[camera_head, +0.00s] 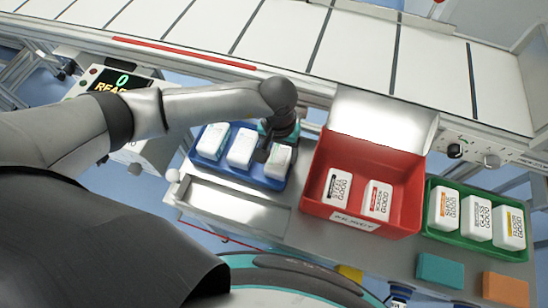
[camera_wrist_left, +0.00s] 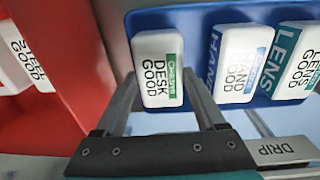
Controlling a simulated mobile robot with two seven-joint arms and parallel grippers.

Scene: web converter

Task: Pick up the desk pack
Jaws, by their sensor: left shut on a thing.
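The desk pack (camera_head: 279,163) is a small white pack at the right end of the blue tray (camera_head: 238,172). In the left wrist view the desk pack (camera_wrist_left: 155,60) shows a green strip and the words DESK GOOD. My left gripper (camera_head: 268,150) comes down over it from the left. In the left wrist view its two fingers (camera_wrist_left: 160,82) are on either side of the pack, shut on it. The pack is still at the tray; whether it touches the tray floor is hidden. My right gripper is not in view.
Two more white packs (camera_head: 242,148) sit left of it in the blue tray. A red bin (camera_head: 407,215) with two packs stands close on the right, then a green tray (camera_head: 480,237) with three packs. A conveyor (camera_head: 350,60) runs behind.

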